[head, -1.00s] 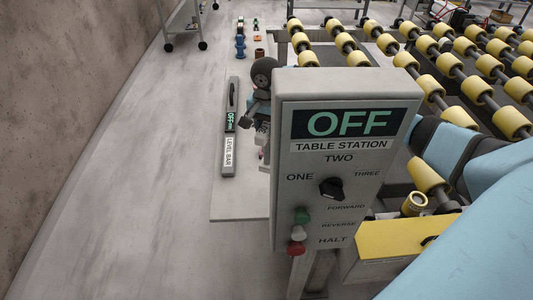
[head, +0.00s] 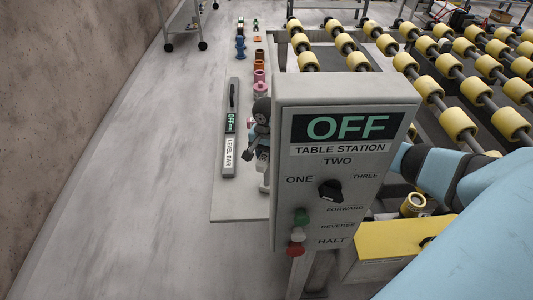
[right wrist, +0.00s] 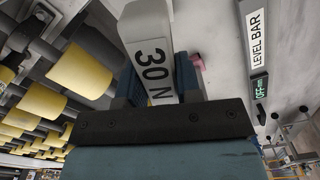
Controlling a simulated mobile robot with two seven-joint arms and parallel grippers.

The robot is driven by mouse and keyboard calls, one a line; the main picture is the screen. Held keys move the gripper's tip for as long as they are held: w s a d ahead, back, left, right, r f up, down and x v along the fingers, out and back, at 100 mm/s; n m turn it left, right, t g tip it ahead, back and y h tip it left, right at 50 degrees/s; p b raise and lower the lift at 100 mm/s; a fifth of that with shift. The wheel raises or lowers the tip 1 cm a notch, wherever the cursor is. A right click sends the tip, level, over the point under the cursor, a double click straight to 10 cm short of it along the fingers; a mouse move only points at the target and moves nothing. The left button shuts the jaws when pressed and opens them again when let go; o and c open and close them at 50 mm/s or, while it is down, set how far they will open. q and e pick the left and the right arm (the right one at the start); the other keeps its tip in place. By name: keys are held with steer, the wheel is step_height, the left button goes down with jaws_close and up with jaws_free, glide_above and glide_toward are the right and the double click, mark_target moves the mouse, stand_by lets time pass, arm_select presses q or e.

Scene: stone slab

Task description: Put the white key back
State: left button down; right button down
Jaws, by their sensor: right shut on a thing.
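The white key (right wrist: 142,22), a pale bar marked "30 N", is between the dark fingers of my right gripper (right wrist: 160,78) in the right wrist view. The gripper is shut on it. In the head view my right gripper (head: 256,150) is at the left edge of the control box, partly hidden behind it. A pale part shows just below it there. My left gripper is not in view.
The control box (head: 345,160) reads OFF and blocks part of the view. The level bar (head: 231,130) lies left of my gripper on the pale slab (head: 228,205). Pink (head: 259,90), orange (head: 258,66) and brown (head: 259,54) pieces stand beyond. Yellow rollers (head: 458,122) fill the right.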

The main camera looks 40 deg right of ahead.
steer(key=shift+f, duration=0.15)
steer(key=c, duration=0.8)
jaws_free()
steer(key=shift+r, duration=0.35)
step_height(320, 180, up, 12)
steer(key=shift+f+b, duration=0.15)
steer(key=shift+b, duration=0.3)
